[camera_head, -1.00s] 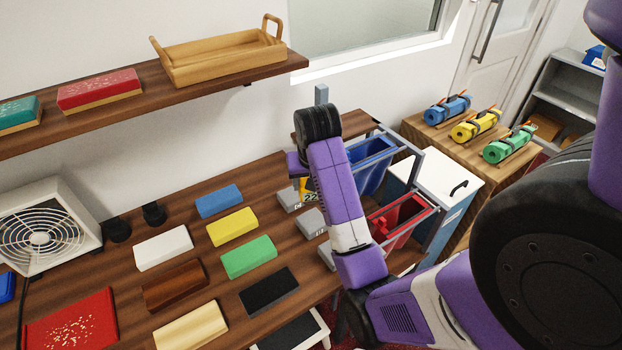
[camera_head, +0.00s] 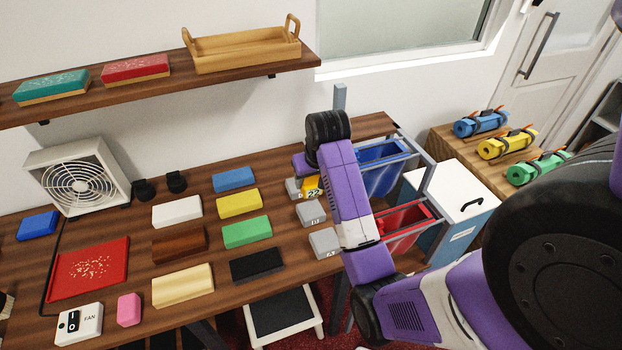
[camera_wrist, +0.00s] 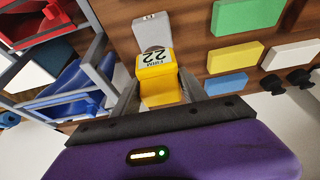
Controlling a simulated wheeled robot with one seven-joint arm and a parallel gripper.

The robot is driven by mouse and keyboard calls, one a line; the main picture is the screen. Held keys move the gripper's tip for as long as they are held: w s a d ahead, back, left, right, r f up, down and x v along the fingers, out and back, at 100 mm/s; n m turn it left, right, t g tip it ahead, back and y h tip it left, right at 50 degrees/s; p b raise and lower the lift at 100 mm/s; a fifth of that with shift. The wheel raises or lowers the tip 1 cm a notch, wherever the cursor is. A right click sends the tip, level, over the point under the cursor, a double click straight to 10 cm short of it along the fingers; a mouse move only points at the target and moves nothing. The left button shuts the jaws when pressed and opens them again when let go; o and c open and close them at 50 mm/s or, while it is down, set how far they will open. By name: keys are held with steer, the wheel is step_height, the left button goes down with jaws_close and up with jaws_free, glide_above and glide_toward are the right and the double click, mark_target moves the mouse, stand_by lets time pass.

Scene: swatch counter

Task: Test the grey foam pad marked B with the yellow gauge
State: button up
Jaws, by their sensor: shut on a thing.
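My gripper (camera_wrist: 160,98) is shut on the yellow gauge (camera_wrist: 158,86), whose white face shows 22 and a word like FIRM. The gauge also shows in the head view (camera_head: 313,187), partly behind my arm, at the back of a column of grey pads. The front pad (camera_head: 325,242) is marked A. The middle pad (camera_head: 311,214) has a letter too small to read surely; a grey pad (camera_wrist: 151,28) shows just beyond the gauge in the wrist view. The back pad (camera_head: 292,188) is partly hidden by the gauge. I cannot tell whether the gauge touches it.
Coloured blocks, such as the green (camera_head: 247,231) and yellow (camera_head: 240,203) ones, lie left of the pads. Blue (camera_head: 382,178) and red (camera_head: 402,230) bins hang off the counter's right end. A fan (camera_head: 77,178) stands at the left.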

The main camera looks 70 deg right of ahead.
mark_target(310, 189)
steer(key=shift+f, duration=0.1)
steer(key=shift+f+b, duration=1.4)
steer(key=shift+f, duration=1.5)
steer(key=shift+f, duration=0.55)
step_height(310, 189, up, 3)
steer(key=p, duration=0.2)
steer(key=shift+p, duration=0.3)
steer(key=shift+r, duration=2.05)
